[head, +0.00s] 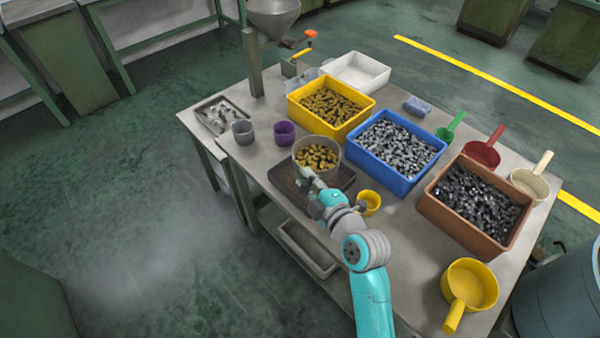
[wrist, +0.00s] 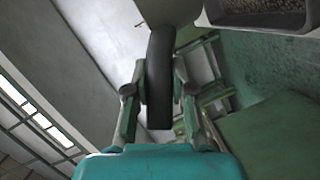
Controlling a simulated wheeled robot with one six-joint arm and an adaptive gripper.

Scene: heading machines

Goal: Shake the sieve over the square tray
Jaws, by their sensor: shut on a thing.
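The round grey sieve (head: 337,166) holds brass-coloured pieces and is above the dark square tray (head: 283,180) in the head view. It looks roughly level; the gap between them is hard to judge. My gripper (head: 309,178) is at the sieve's near side. In the wrist view my gripper (wrist: 159,88) is shut on a thick black handle (wrist: 159,70), which stands between the two fingers. My arm hides part of the tray's front right.
Yellow (head: 331,125), blue (head: 356,158) and brown (head: 440,205) bins of parts stand behind and right. A small yellow cup (head: 369,202) is close right of my wrist. Grey (head: 243,132) and purple (head: 285,133) cups stand left. A yellow scoop (head: 470,285) lies near the front.

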